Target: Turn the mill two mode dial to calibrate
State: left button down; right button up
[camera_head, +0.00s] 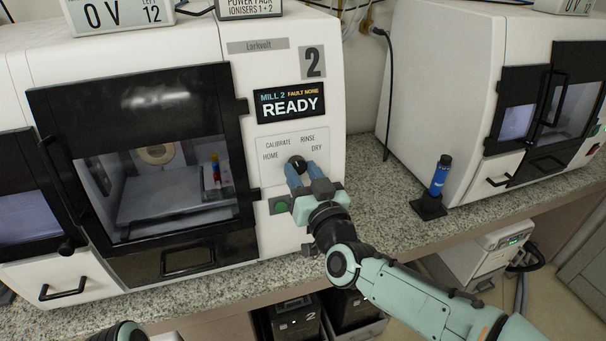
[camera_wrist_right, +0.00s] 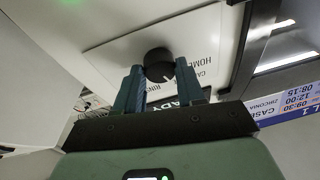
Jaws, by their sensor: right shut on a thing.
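The mill two mode dial (camera_head: 297,161) is a round black knob on the white panel below the READY display. Printed around it are HOME, CALIBRATE, RINSE and DRY. My right gripper (camera_head: 302,172) reaches up to it from the lower right, its blue fingers shut on the knob. In the right wrist view the dial (camera_wrist_right: 158,63) sits between the fingertips of my right gripper (camera_wrist_right: 160,77). A small white mark on the knob points towards the printed labels, roughly between CALIBRATE and RINSE; its exact setting is hard to tell. My left gripper is not in view.
A green button (camera_head: 281,206) sits just below the dial panel. The black-framed mill door (camera_head: 150,100) is to the left. A blue cylinder on a black stand (camera_head: 439,176) stands on the speckled counter (camera_head: 385,205) to the right, before another white machine (camera_head: 440,75).

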jog(key=o, duration=1)
jog(key=shift+o, duration=0.2)
jog(key=v, duration=1.3)
jog(key=shift+s+b, duration=0.2)
jog(key=shift+b, duration=0.15)
